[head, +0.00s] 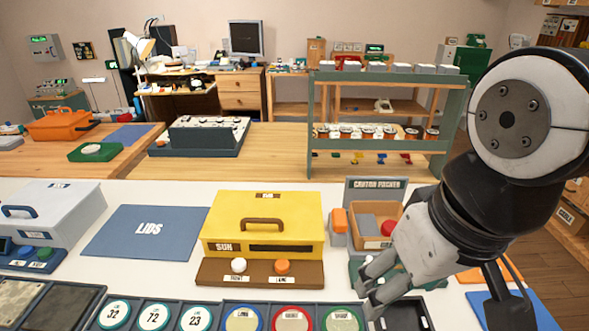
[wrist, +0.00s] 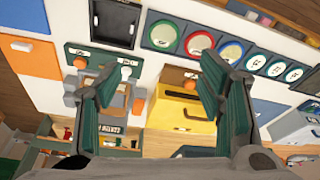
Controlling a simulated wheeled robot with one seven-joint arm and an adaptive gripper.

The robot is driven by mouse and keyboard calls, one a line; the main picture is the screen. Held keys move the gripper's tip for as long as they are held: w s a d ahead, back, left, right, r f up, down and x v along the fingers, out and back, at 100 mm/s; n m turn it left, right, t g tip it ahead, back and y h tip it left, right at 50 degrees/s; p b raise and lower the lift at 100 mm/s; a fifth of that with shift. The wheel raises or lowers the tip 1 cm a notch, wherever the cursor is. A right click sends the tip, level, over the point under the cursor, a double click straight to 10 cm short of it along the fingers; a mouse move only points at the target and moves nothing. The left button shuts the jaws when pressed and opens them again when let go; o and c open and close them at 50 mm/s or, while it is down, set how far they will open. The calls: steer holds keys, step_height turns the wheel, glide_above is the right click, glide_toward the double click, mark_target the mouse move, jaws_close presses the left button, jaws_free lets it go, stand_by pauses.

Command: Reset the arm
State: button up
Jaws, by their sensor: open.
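My arm comes in from the right of the head view, bent, with its grey-white gripper (head: 368,285) pointing down and left over the front right of the white table. The gripper is open and holds nothing. In the wrist view my gripper (wrist: 155,80) shows two green-padded fingers spread wide, with the table below between them. In the head view the fingers partly hide the green unit under the sign reading "CARTON PUSHER" (head: 376,184).
A yellow box (head: 225,222) with brown handle stands left of my gripper. A blue "LIDS" mat (head: 115,240) lies farther left. Round labelled lids (head: 291,319) line the front edge. A green rack (head: 313,125) stands behind. A wooden bin (head: 370,228) is close to the gripper.

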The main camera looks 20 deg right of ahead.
steer(key=shift+r, duration=0.1)
step_height(320, 180, up, 6)
steer(key=t+p, duration=0.1)
steer(key=p, duration=0.4)
steer(key=shift+r, duration=0.15)
steer(key=shift+w, duration=0.1)
stand_by(0.6)
